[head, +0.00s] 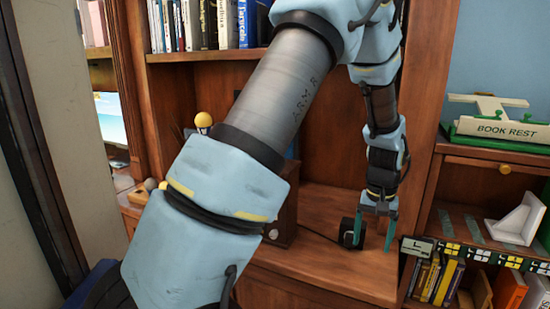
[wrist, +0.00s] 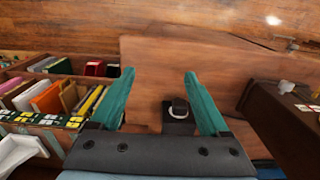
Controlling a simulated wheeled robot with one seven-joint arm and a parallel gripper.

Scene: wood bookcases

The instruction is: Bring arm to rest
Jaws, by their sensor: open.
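My gripper (head: 377,232) has two teal fingers and points down over the wooden desk shelf (head: 325,268) of the bookcase. In the wrist view its fingers (wrist: 159,80) stand wide apart with nothing held between them. My pale blue arm crosses the head view from the bottom left to the upper middle and bends down to the gripper. A small black object (head: 350,233) stands on the shelf just left of the fingers. It shows near the right finger in the wrist view (wrist: 179,112); I cannot tell whether they touch.
A brown wooden box (head: 284,215) stands left of the gripper, partly behind my arm. At right are a book rest (head: 505,130), a white bookend (head: 517,222) and a low rack of books (head: 436,278). Books (head: 212,25) fill the shelf above.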

